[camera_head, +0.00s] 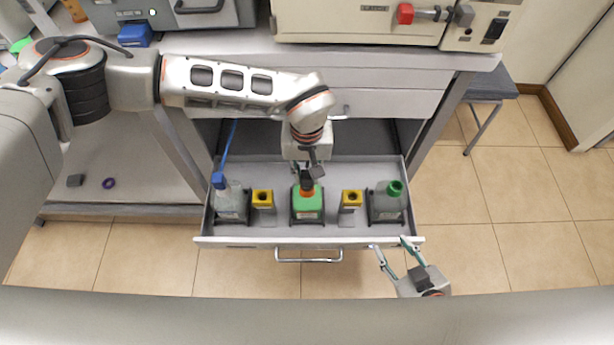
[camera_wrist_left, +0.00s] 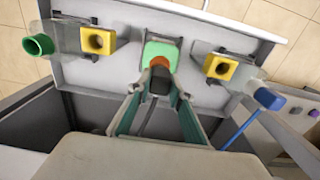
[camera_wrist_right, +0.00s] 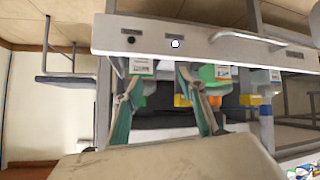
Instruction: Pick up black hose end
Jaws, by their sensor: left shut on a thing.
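The black hose end (camera_head: 307,181) stands at the orange mouth (camera_head: 307,191) of the green bottle (camera_head: 308,207), in the middle of the open drawer (camera_head: 335,228). My left gripper (camera_head: 312,172) comes down on it from above. In the left wrist view the fingers (camera_wrist_left: 160,88) are closed on both sides of the black hose end (camera_wrist_left: 160,79), which overlaps the orange mouth (camera_wrist_left: 160,62). I cannot tell how deep it sits in the mouth. My right gripper (camera_head: 390,246) is open and empty by the drawer's front right edge; its spread fingers show in the right wrist view (camera_wrist_right: 158,88).
A blue-capped bottle (camera_head: 230,202) with a blue hose (camera_head: 229,148) stands left in the drawer, a green-capped bottle (camera_head: 386,205) right. Yellow-topped holders (camera_head: 262,197) (camera_head: 351,198) flank the green bottle. The drawer handle (camera_head: 308,259) projects in front. Machines (camera_head: 362,22) stand on the counter above.

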